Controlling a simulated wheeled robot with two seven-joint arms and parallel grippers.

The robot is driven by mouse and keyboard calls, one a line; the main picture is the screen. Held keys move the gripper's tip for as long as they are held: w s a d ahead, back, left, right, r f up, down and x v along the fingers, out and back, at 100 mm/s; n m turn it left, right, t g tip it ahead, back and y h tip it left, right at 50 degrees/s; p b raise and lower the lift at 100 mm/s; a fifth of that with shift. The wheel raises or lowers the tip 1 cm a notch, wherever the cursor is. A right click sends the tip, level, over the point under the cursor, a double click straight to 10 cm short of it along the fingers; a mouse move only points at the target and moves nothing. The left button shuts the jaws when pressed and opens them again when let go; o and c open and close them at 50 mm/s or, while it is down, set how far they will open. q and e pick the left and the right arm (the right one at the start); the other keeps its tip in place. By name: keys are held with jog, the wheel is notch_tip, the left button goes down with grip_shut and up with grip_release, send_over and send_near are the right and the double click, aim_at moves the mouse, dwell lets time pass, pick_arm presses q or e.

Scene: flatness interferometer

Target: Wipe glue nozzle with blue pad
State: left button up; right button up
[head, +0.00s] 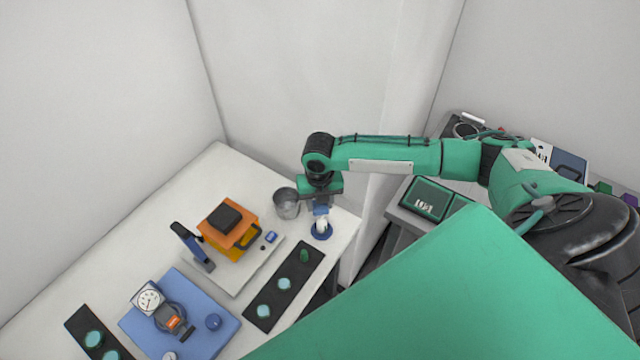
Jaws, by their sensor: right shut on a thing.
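My right gripper (320,204) points down at the table's right back corner and is shut on a small blue piece, seemingly the blue pad (321,211). Directly below it, a small white upright piece, seemingly the glue nozzle (322,225), stands in a round blue base (321,233). The pad is at or just above the nozzle's top; I cannot tell whether they touch. The fingers are small in view and partly hide the pad. My left gripper is not in view.
A metal cup (287,204) stands close left of the gripper. A black strip (284,285) with teal discs lies in front. An orange and black device (229,225) sits on a pale plate. A blue board (182,318) carries a gauge. A side table with a screen (427,200) is right.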

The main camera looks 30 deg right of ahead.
jog(key=shift+r, duration=2.15)
